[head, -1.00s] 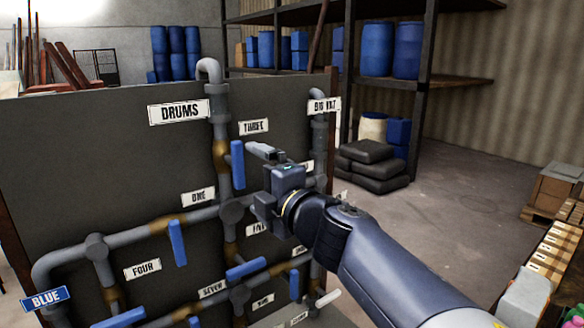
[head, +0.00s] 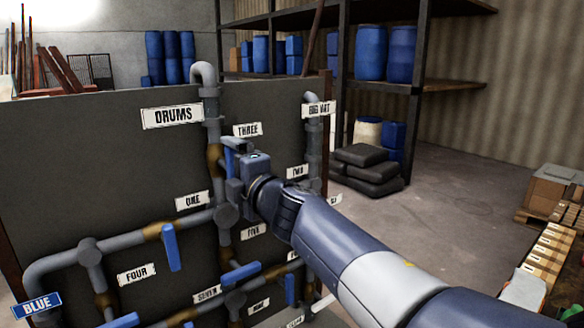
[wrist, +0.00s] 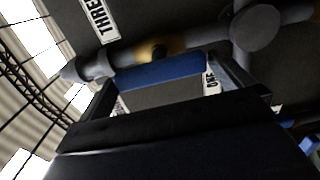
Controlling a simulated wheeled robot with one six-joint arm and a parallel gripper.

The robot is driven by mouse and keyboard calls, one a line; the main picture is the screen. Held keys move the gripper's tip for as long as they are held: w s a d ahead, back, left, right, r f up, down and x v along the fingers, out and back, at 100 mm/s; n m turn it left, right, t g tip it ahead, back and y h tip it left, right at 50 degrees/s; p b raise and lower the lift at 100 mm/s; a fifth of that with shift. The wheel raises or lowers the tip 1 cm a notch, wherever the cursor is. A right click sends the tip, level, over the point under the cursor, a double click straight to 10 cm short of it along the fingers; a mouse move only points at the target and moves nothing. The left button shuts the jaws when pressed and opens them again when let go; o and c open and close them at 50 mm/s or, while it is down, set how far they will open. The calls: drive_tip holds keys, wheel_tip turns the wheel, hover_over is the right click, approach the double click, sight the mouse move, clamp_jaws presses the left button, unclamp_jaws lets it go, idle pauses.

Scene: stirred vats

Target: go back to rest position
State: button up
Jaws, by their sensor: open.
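My gripper (head: 233,167) is at the pipe panel, by the valve under the THREE label (head: 247,130). In the wrist view its two fingers (wrist: 165,78) are apart, with the blue handle of valve three (wrist: 155,71) lying between them or just beyond; I cannot tell whether they touch it. In the head view this handle (head: 228,162) is partly hidden by my gripper and runs upright along the pipe. The ONE label (head: 193,199) is lower left of my gripper.
The dark panel (head: 90,150) carries grey pipes and other blue handles, such as valve one's (head: 170,247). A BIG VAT pipe (head: 313,140) stands to the right. Shelving with blue drums (head: 385,52) is behind. Open floor (head: 455,190) lies right of the panel.

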drive_tip(key=v, duration=1.1)
drive_tip(key=x, duration=1)
drive_tip(key=shift+w+a, duration=0.15)
drive_tip(key=shift+w, duration=0.1)
drive_tip(key=shift+w+a, duration=0.2)
drive_tip(key=m, duration=0.3)
drive_tip(key=shift+s+d+r+p, duration=0.1)
drive_tip(key=shift+r+p, duration=0.05)
drive_tip(key=shift+p, duration=0.25)
drive_tip(key=shift+w+d+r+m, duration=0.1)
drive_tip(key=shift+m, duration=3.65)
drive_tip(key=shift+w+d+m, duration=0.1)
drive_tip(key=shift+m, duration=3.65)
